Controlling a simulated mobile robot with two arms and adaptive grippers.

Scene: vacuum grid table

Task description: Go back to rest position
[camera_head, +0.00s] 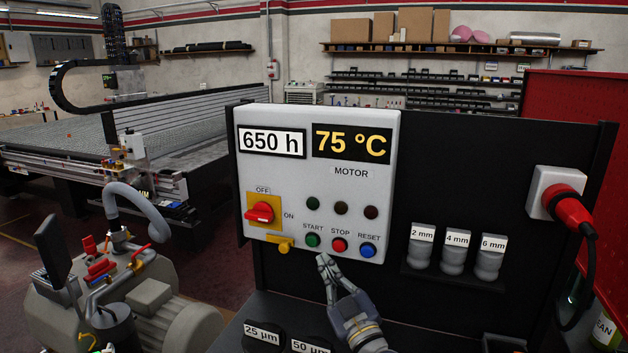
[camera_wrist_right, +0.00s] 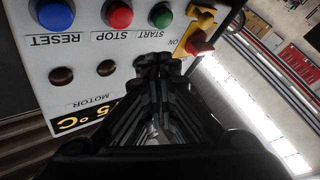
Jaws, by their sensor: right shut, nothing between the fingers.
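My right gripper (camera_head: 325,262) is shut and empty. In the head view it is just below the START and STOP buttons of the white control panel (camera_head: 370,185). In the right wrist view the shut fingers (camera_wrist_right: 160,75) point at the panel near the START button (camera_wrist_right: 165,13); I cannot tell whether they touch it. The panel has a red rotary switch (camera_head: 260,213) on a yellow plate, a green START button (camera_head: 312,240), a red STOP button (camera_head: 339,245) and a blue RESET button (camera_head: 367,250). Its displays read 650 h and 75 °C. My left gripper is not in view.
A black board (camera_head: 460,150) behind the panel carries a shelf with grey 2, 4 and 6 mm pieces (camera_head: 453,255). A red plug (camera_head: 570,208) with a cable is at right. A pump (camera_head: 150,300) stands at lower left. Labelled filters (camera_head: 262,335) sit below the panel.

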